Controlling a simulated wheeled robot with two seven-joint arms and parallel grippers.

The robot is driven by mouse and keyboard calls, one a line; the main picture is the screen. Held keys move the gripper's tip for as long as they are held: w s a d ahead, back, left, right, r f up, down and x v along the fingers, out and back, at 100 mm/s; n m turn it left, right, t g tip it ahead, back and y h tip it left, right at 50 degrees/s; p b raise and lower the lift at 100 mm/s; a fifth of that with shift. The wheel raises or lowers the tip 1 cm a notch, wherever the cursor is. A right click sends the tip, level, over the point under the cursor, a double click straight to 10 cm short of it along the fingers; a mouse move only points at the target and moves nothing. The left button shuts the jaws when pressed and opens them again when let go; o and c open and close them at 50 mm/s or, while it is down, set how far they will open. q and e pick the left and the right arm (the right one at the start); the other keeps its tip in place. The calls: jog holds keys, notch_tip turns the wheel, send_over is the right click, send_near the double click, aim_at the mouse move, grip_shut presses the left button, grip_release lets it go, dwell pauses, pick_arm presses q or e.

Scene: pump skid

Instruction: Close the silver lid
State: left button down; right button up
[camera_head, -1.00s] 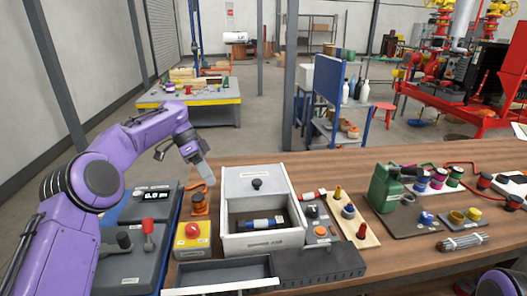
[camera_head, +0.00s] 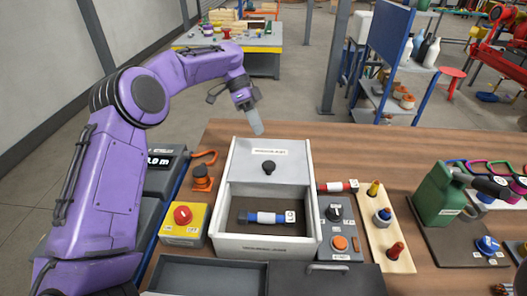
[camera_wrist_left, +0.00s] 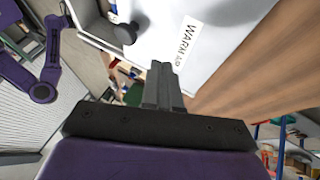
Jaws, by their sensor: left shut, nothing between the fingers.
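The silver lid (camera_head: 268,163) is a light grey panel with a black knob (camera_head: 268,168) and a white label. It lies over the back part of the light grey box (camera_head: 265,242); the front part is open. A blue and white cylinder (camera_head: 266,217) lies inside. In the left wrist view, the lid (camera_wrist_left: 215,40) and its knob (camera_wrist_left: 122,32) are close beyond the fingers. My left gripper (camera_head: 257,130) is shut and empty, pointing down at the lid's far edge; contact cannot be told. Its fingers also show in the left wrist view (camera_wrist_left: 163,85). My right gripper is out of view.
A yellow block with a red button (camera_head: 183,215) stands left of the box. A grey switch panel (camera_head: 338,228) and a wooden peg board (camera_head: 385,225) stand on its right. A dark open drawer (camera_head: 208,277) lies in front. Table behind the box is clear.

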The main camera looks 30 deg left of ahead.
aim_at(263, 154)
pick_arm(q)
jog(key=x, duration=0.4)
jog(key=shift+w+f, duration=0.1)
jog(key=shift+w, duration=0.05)
jog(key=s, duration=0.1)
jog(key=s+d, duration=0.2)
jog(key=shift+s+d+f, duration=0.1)
jog(key=shift+s+f, duration=0.1)
jog(key=shift+f, duration=0.05)
jog(key=shift+d+f, duration=0.1)
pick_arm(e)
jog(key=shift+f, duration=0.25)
